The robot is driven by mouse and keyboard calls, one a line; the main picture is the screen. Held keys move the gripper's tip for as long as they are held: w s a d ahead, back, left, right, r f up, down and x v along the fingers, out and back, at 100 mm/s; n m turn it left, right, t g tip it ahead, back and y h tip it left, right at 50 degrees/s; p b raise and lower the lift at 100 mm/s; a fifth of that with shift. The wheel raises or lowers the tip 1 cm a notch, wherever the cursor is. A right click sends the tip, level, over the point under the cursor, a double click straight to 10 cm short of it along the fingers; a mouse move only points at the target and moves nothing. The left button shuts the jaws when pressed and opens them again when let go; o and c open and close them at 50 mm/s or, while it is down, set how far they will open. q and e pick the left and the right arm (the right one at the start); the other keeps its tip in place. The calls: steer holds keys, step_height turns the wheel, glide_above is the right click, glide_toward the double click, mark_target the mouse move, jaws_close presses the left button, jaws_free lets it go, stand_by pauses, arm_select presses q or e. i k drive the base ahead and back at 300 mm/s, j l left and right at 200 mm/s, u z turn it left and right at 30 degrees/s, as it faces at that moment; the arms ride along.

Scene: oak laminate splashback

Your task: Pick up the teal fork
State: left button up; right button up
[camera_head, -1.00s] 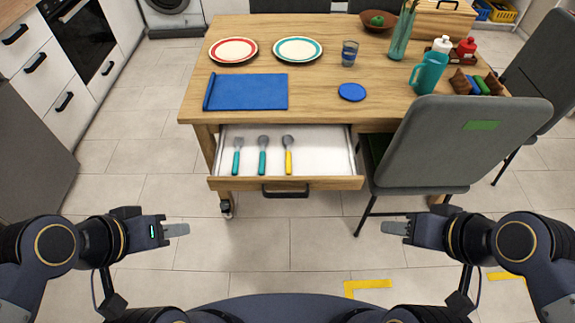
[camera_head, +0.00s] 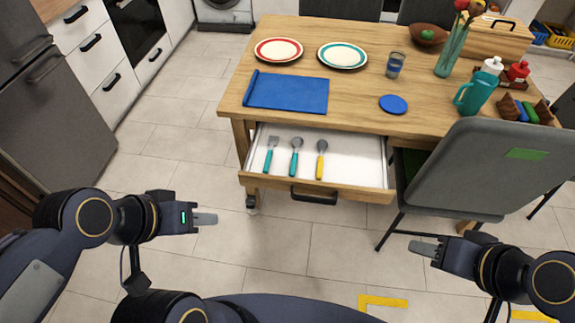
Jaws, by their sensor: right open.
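The teal fork (camera_head: 269,155) lies in the open table drawer (camera_head: 350,158), at its left, with its grey tines toward the table and its teal handle toward the drawer front. A teal-handled spoon (camera_head: 295,157) and a yellow-handled spoon (camera_head: 321,160) lie to its right. My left gripper (camera_head: 205,219) is empty, below and left of the drawer and apart from the fork; its fingers overlap in the view, so its opening is hidden. My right gripper (camera_head: 423,247) is open and empty, below and right of the drawer, near the grey chair.
A grey chair (camera_head: 480,165) stands right of the drawer. The floor before the drawer is clear.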

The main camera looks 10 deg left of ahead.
mark_target(268, 157)
steer(key=i+j, duration=0.15)
steer(key=j, duration=0.25)
steer(key=i+j, duration=0.15)
steer(key=j, duration=0.2)
steer(key=i+j, duration=0.1)
steer(key=j, duration=0.3)
steer(key=i+j+z, duration=0.1)
steer(key=j, duration=0.25)
steer(key=i+j, duration=0.2)
steer(key=j, duration=0.2)
steer(key=i+j, duration=0.1)
steer(key=j, duration=0.3)
